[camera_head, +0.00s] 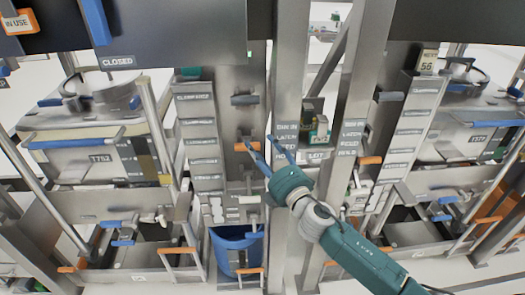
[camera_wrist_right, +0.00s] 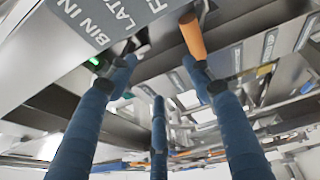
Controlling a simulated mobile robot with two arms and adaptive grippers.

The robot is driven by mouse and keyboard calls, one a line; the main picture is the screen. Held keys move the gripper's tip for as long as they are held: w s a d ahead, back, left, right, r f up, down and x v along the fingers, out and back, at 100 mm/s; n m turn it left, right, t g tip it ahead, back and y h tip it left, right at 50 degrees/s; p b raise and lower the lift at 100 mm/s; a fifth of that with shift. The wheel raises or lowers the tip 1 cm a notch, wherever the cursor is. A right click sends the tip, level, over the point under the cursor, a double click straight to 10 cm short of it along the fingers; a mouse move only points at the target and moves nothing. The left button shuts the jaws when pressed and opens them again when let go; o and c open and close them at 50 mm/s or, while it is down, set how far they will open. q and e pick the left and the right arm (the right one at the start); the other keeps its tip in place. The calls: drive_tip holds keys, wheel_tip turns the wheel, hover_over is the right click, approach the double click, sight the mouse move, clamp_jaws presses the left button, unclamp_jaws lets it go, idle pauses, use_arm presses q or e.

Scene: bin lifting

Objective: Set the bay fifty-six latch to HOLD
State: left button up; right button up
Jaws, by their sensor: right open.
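A tag reading 56 (camera_head: 427,62) stands at the upper right, above the right-hand bay. Beside the right post an orange handle (camera_head: 370,160) sits next to a placard (camera_head: 350,137) with lines reading BIN IN, LATCH and HOLD. A second orange handle (camera_head: 247,146) is on the left-hand bay, left of a similar placard (camera_head: 286,141). My right gripper (camera_head: 268,150) is open in front of this left-hand handle and placard. In the right wrist view its fingers (camera_wrist_right: 155,80) are spread, with an orange handle (camera_wrist_right: 192,35) near the right fingertip; contact is unclear. My left gripper is not in view.
Steel posts (camera_head: 292,70) stand between the bays. A blue bucket (camera_head: 237,250) is below the left-hand bay. A bin marked T752 (camera_head: 85,160) is at left and another bin (camera_head: 465,140) at right. A dark panel reading CLOSED (camera_head: 170,30) hangs at upper left.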

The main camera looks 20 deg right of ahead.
drive_tip(key=shift+s, duration=0.1)
drive_tip(key=s+d, duration=0.1)
drive_tip(key=s, duration=1)
drive_tip(key=shift+s+d+f, duration=0.2)
drive_tip(key=shift+s+f, duration=0.2)
drive_tip(key=shift+f, duration=0.1)
drive_tip(key=d+f+m+g+h+b, duration=0.2)
drive_tip(key=d+f+m+g+b, duration=0.15)
drive_tip(key=f, duration=1.75)
drive_tip(key=s+d+f+m+g+h+b, duration=0.1)
drive_tip(key=s+f+m+g, duration=0.3)
drive_tip(key=f, duration=0.8)
drive_tip(key=s+d+f+m+g+b, duration=0.15)
drive_tip(key=s+f, duration=0.45)
drive_tip(key=f, duration=0.6)
drive_tip(key=s+a+f+m+g+b, duration=0.3)
drive_tip(key=s+f+m+g, duration=0.1)
drive_tip(key=s+f, duration=1.45)
drive_tip(key=s+a+f+m+g+b, duration=0.1)
drive_tip(key=s+a+f+m+g, duration=0.1)
drive_tip(key=s+f, duration=0.3)
drive_tip(key=s+a+f+m+g+b, duration=0.1)
drive_tip(key=s+f, duration=0.5)
drive_tip(key=s, duration=0.7)
drive_tip(key=shift+s+a+f+m+g+y, duration=0.2)
drive_tip(key=shift+a+f+m+g+y, duration=0.15)
drive_tip(key=shift+a+m+g, duration=0.4)
drive_tip(key=shift+a, duration=0.15)
